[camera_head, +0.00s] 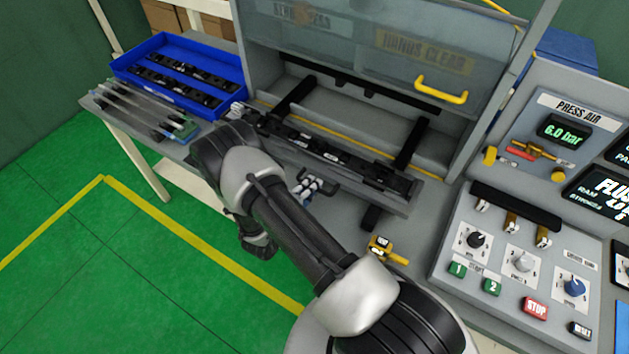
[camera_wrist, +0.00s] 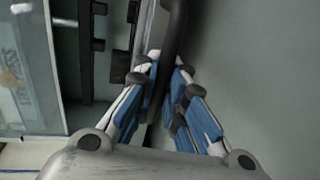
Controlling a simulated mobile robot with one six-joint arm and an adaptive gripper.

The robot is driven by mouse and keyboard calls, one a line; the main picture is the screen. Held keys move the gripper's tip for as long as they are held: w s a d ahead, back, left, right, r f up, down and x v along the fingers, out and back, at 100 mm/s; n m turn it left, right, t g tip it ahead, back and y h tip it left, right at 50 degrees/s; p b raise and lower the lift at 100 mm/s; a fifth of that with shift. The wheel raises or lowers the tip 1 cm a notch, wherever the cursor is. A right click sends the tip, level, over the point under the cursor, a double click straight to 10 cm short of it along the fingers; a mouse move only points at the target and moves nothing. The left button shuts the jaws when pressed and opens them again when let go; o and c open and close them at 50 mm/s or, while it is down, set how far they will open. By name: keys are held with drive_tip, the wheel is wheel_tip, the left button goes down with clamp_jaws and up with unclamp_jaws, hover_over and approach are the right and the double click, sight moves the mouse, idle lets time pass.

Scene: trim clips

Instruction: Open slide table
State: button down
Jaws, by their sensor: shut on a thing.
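The slide table (camera_head: 398,204) is a long grey tray with a dark trim strip (camera_head: 310,147) lying on it. It sits at the front edge of the press station, with two dark rails (camera_head: 412,141) running back from it into the press. A black bar handle (camera_head: 329,186) is on its front face and also shows in the wrist view (camera_wrist: 176,28). My gripper (camera_head: 306,187) is at this handle, its blue-padded fingers (camera_wrist: 166,88) shut around the bar. My arm hides part of the slide table's left front.
A raised clear guard with a yellow handle (camera_head: 441,90) hangs above. A blue bin (camera_head: 184,72) of dark strips stands on the left side table. A control panel (camera_head: 520,262) is at right, and a yellow latch-like part (camera_head: 386,250) lies below the slide table. Green floor is free at left.

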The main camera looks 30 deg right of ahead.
drive_tip(key=c, duration=1.7)
unclamp_jaws()
drive_tip(key=shift+o, duration=0.2)
drive_tip(key=v, duration=1.2)
